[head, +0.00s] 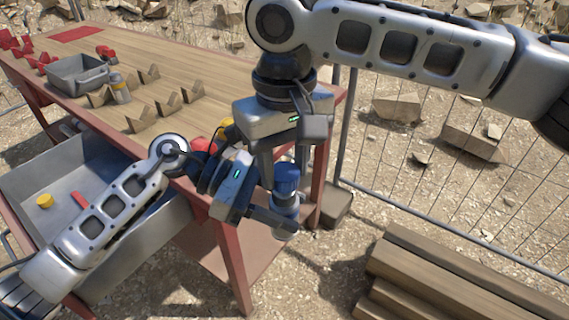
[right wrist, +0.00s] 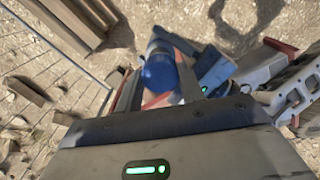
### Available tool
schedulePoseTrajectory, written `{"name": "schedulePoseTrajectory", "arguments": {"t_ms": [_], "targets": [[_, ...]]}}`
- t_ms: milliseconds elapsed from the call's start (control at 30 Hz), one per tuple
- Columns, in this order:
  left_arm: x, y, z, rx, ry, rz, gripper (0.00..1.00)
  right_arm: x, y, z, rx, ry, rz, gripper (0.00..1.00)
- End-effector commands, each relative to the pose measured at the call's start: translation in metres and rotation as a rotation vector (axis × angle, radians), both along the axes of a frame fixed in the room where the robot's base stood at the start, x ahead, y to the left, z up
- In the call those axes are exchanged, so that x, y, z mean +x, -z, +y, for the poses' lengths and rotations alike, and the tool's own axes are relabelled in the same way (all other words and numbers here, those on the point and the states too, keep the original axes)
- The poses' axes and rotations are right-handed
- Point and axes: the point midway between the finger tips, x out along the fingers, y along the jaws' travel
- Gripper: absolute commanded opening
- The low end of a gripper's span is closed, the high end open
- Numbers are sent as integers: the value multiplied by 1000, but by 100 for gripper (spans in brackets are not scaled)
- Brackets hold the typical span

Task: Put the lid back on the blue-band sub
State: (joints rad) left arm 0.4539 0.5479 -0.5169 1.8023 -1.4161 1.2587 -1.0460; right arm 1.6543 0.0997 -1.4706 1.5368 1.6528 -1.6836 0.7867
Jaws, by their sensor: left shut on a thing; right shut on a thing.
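My left gripper (head: 282,212) is shut on the grey body of the blue-band sub (head: 286,203), held upright in the air off the table's near right corner. My right gripper (head: 286,168) points down from above and is shut on a blue cap-like piece, the lid (head: 287,178). The lid is directly above the sub's body and in line with it; I cannot tell whether it is seated or just above. In the right wrist view the blue lid (right wrist: 158,70) shows between the fingers, hiding most of the body.
A grey tank (head: 30,185) with a yellow piece (head: 45,201) and a red piece (head: 81,200) is at left. Beams (head: 440,280) and a wire fence (head: 440,215) are at right.

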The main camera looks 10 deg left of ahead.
Motion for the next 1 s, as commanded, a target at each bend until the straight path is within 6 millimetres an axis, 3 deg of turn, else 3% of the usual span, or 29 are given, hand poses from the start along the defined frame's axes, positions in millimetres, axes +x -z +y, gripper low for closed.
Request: {"name": "schedulePoseTrajectory", "arguments": {"t_ms": [300, 1000], "targets": [[0, -1, 0, -2, 0, -2, 2, 0, 16, 0, -1, 0, 1, 18], [0, -1, 0, -2, 0, -2, 2, 0, 20, 0, 0, 0, 0, 18]]}}
